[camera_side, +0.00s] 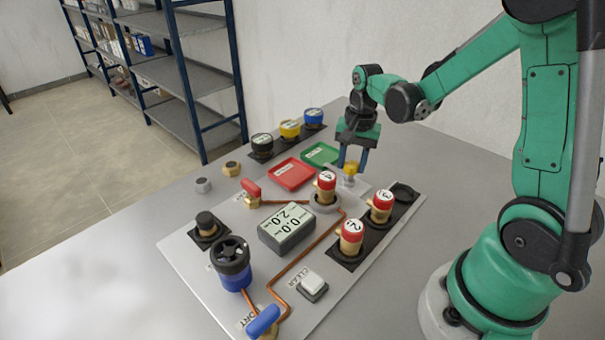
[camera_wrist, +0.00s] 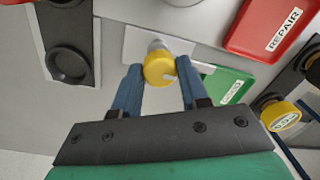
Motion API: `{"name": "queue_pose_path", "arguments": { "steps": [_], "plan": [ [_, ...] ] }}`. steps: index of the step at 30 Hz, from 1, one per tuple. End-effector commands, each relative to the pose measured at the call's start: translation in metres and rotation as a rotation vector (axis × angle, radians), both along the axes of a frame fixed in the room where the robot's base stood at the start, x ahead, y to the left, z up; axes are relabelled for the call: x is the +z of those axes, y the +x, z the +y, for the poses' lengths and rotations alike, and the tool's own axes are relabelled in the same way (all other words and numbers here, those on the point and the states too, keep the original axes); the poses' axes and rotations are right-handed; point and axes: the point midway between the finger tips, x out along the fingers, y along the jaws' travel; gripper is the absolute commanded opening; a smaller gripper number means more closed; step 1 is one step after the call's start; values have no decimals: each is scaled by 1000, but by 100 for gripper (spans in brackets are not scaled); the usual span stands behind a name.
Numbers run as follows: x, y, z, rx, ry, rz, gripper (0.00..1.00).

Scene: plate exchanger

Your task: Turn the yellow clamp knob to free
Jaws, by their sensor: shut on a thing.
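The yellow clamp knob (camera_side: 350,167) sits on a small pale plate at the back right of the work panel. In the wrist view the knob (camera_wrist: 158,68) is round, with a small white mark on its right side and a grey metal part just beyond it. My gripper (camera_side: 352,163) points down over it, with one blue finger on each side. In the wrist view the jaws of my gripper (camera_wrist: 161,75) are shut on the knob. Part of the knob's sides is hidden by the fingers.
A green tray (camera_side: 320,153) and a red tray (camera_side: 294,174) lie left of the knob. Red-topped cartridges (camera_side: 381,205) stand in front, one in a grey ring beside copper pipe. An empty black socket (camera_side: 404,192) is at right. Black, yellow and blue-capped parts (camera_side: 289,129) stand behind.

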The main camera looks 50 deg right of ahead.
Motion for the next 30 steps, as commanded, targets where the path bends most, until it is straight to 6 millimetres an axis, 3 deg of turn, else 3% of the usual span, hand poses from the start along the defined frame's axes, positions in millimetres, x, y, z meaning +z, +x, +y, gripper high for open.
{"name": "queue_pose_path", "arguments": {
  "steps": [1,4,14,30],
  "plan": [
    [0,0,0,-1,1,0,41],
    [0,0,0,-1,1,0,70],
    [1,0,0,0,0,0,70],
    [55,-2,-1,-1,1,0,70]
  ]
}}
